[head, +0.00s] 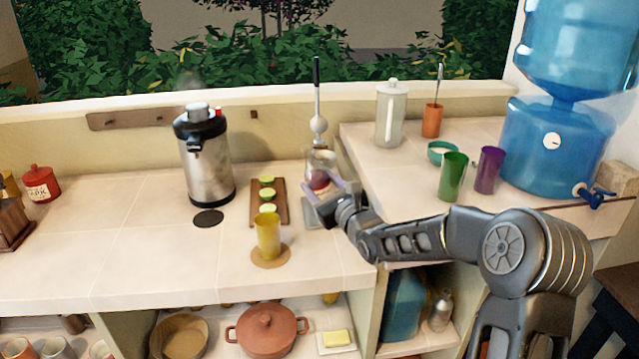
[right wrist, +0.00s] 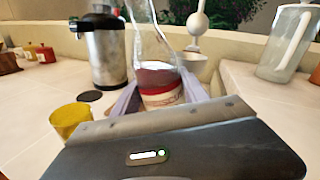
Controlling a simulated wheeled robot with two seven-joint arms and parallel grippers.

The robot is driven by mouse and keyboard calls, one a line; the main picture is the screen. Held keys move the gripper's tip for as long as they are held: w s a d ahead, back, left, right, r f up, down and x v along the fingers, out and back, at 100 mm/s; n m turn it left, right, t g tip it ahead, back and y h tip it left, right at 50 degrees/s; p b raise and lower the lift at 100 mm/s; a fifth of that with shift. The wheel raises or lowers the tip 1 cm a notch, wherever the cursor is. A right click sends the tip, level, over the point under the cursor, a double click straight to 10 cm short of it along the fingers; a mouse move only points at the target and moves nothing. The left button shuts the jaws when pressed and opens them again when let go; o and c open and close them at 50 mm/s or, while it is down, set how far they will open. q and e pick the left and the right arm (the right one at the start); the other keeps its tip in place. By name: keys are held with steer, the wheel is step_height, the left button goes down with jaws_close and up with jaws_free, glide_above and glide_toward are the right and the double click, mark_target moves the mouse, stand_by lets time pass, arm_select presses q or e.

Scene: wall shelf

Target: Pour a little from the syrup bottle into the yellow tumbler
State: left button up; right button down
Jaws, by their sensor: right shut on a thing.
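The syrup bottle (head: 320,180) is clear glass with dark red liquid low inside and a pale label. In the right wrist view the bottle (right wrist: 155,78) stands between my fingers, close to upright, its top out of frame. My right gripper (head: 324,190) is shut on it; I cannot tell whether its base touches anything. The yellow tumbler (head: 268,237) stands upright on a round tan coaster (head: 271,259), to the left of and nearer than the bottle. The tumbler also shows at the left of the right wrist view (right wrist: 70,122). My left gripper is not in view.
A board with cut limes (head: 281,208) lies behind the tumbler. A steaming metal urn (head: 205,165) stands left. Green (head: 452,178) and purple (head: 488,170) tumblers stand on the right counter. The counter left of the yellow tumbler is clear.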

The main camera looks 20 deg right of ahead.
steer(key=shift+d, duration=0.1)
stand_by(0.3)
steer(key=shift+f+n+b, duration=0.45)
steer(key=shift+n+b, duration=0.05)
steer(key=shift+b, duration=0.5)
steer(key=f+n+b, duration=0.1)
steer(key=n+b, duration=0.1)
steer(key=b, duration=0.1)
steer(key=a+f+n+b, duration=0.1)
steer(key=f+n+b, duration=0.1)
steer(key=b, duration=0.1)
steer(key=f+n+b, duration=0.1)
steer(key=n+b, duration=0.1)
steer(key=b, duration=0.1)
steer(key=shift+a+f+n, duration=0.2)
steer(key=shift+a+n, duration=0.1)
steer(key=shift+a, duration=0.05)
steer(key=shift+a+f+n+b, duration=0.15)
steer(key=shift+f+n+b, duration=0.15)
steer(key=shift+n+b, duration=0.8)
steer(key=shift+s+r, duration=0.1)
steer(key=shift+d+r+n+b, duration=0.2)
steer(key=shift+r+n+b, duration=0.3)
steer(key=shift+r+n, duration=0.8)
stand_by(1.7)
stand_by(1.1)
